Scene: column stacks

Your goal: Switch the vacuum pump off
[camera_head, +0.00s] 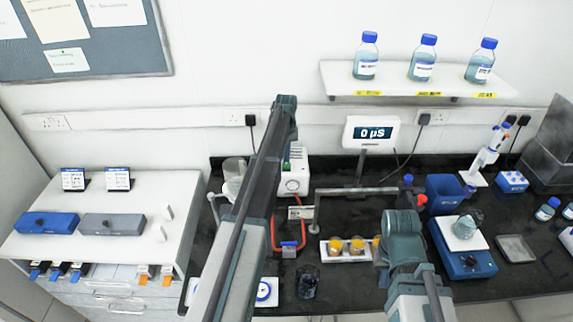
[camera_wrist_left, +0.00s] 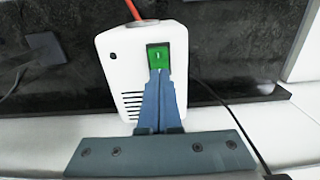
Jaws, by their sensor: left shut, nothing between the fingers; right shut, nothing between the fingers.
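The vacuum pump (camera_wrist_left: 120,75) is a white box with dark vent slots and a red hose at its top in the left wrist view. Its green rocker switch (camera_wrist_left: 158,54) shows a light mark. My left gripper (camera_wrist_left: 158,72) is shut and empty, its blue fingertips overlapping the switch's lower edge. I cannot tell whether they touch it. In the head view the pump (camera_head: 297,174) stands on the bench by the wall with a round gauge on its front, partly hidden by my left arm. My left fingers are not clear there. My right arm shows, but its fingers do not.
A display reading 0 µS (camera_head: 371,132) stands right of the pump. A rack with yellow-topped vials (camera_head: 346,257), a blue balance-like device (camera_head: 468,262) and a blue bin (camera_head: 444,192) are on the dark bench. Red tubing (camera_head: 273,232) runs in front of the pump.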

